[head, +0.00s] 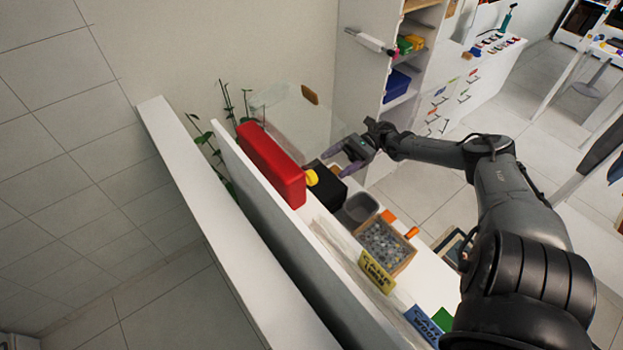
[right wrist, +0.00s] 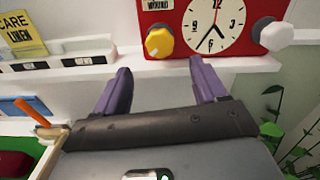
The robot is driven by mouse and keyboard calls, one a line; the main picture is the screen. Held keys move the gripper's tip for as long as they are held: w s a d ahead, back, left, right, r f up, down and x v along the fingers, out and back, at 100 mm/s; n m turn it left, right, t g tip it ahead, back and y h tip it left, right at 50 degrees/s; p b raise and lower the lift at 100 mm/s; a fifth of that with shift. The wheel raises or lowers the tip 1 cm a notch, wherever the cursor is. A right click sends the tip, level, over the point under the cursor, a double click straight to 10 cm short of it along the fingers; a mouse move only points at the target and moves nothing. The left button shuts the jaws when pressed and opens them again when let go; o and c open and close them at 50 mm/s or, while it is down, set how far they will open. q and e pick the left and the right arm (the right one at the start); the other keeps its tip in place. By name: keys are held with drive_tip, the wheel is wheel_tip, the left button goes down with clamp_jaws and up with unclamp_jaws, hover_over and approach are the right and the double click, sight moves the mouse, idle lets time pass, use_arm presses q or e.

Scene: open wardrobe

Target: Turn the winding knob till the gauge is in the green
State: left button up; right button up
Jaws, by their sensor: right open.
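A red clock box (head: 272,165) stands on the white shelf in the head view. In the right wrist view the red clock (right wrist: 182,12) shows a white dial (right wrist: 213,27), a yellow knob (right wrist: 158,41) at lower left and a white faceted knob (right wrist: 273,35) at right. A label plate (right wrist: 158,4) reading "WOUND" is cut off by the top edge; no green gauge zone is visible. The yellow knob also shows in the head view (head: 311,177). My right gripper (head: 341,160) is open and empty, its purple fingers (right wrist: 160,70) pointing toward the clock, apart from the yellow knob. My left gripper is out of view.
A black box (head: 327,186), a grey bin (head: 360,207) and a wooden tray of small pieces (head: 407,262) stand near the clock. Plants (head: 229,102) grow behind the clock. A wardrobe (head: 362,75) stands beyond.

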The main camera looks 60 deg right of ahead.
sight(311, 178)
drive_tip(key=x, duration=0.9)
drive_tip(key=shift+w+a, duration=0.1)
drive_tip(key=shift+a, duration=0.25)
drive_tip(key=shift+c, duration=0.3)
drive_tip(key=c, duration=0.9)
